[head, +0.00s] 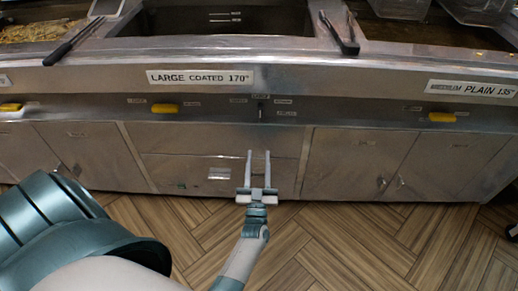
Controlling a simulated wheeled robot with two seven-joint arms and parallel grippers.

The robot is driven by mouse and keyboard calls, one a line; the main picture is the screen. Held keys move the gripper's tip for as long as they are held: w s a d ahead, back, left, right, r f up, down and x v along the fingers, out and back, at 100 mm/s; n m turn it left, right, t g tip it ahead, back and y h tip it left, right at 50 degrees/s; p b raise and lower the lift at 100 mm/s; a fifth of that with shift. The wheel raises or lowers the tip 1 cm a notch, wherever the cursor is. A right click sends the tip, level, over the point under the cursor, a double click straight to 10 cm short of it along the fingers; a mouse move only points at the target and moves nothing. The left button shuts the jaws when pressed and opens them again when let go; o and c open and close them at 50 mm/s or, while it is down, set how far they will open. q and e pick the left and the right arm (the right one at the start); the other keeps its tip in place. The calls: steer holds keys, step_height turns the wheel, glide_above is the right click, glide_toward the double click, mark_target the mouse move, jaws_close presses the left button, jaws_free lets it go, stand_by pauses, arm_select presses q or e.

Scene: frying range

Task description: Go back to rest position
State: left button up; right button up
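My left gripper (258,170) shows in the middle of the head view, in front of the lower cabinet doors of the range. Its two thin grey fingers point up and stand apart, with nothing between them. My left arm comes in from the lower left. My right gripper does not show. The frying range (330,90) is a long steel counter with a sunken dark fryer well (228,20) behind the gripper.
Black tongs (340,32) lie on the range's top right of the well, and other tongs (73,42) lie at the left. Fries (35,31) fill a tray at the far left. Yellow handles (165,108) stick out from the front. The wooden floor is clear.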

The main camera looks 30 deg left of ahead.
arm_select(q)
steer(key=shift+s+d+f, duration=0.15)
steer(key=shift+s+d, duration=0.05)
steer(key=shift+s, duration=0.15)
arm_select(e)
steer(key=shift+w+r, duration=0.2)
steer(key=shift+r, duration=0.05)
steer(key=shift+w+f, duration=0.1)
